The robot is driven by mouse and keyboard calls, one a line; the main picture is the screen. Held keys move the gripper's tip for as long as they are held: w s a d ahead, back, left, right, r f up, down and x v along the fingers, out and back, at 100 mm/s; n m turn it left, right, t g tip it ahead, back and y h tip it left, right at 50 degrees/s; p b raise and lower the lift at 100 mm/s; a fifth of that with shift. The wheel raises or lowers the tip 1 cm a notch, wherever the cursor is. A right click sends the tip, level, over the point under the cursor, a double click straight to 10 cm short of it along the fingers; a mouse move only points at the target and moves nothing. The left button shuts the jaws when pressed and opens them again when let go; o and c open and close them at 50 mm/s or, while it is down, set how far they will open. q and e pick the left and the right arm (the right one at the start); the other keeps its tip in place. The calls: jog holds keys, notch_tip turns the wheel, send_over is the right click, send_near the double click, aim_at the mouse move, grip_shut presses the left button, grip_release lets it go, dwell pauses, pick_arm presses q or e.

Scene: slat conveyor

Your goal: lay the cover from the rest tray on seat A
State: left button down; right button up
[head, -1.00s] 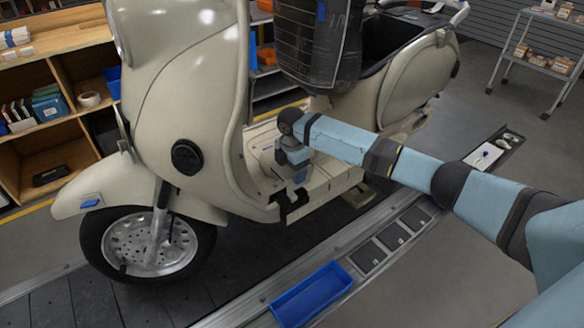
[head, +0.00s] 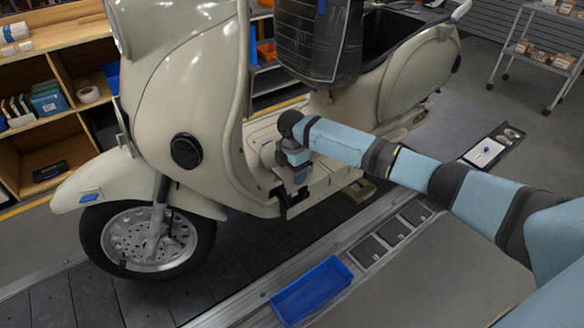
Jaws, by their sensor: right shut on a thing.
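My right gripper (head: 289,208) points down at the near edge of the cream scooter's step-through floor (head: 325,180). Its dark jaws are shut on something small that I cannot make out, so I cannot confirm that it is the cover. No seat marked A can be picked out; the gripper and wrist hide part of the scooter's floor. A dark tray (head: 480,162) with a white sheet or plate and a small blue item lies at the right; I cannot tell whether it is the rest tray. My left gripper is not in view.
The scooter (head: 190,90) stands over a dark slat conveyor (head: 250,245). An empty-looking blue bin (head: 311,291) and several dark plates (head: 369,251) lie along the near rail. Wooden shelves (head: 75,65) stand at left, a wheeled rack (head: 540,55) at back right.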

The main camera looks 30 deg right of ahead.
jog(key=shift+f+b, duration=0.35)
jog(key=shift+f, duration=1.05)
jog(key=shift+f+b, duration=0.35)
jog(key=shift+f, duration=0.75)
jog(key=shift+f, duration=0.2)
jog(key=shift+f, duration=0.15)
jog(key=shift+p, duration=0.55)
jog(key=shift+f, duration=0.1)
jog(key=shift+f+p, duration=0.1)
jog(key=shift+p, duration=0.2)
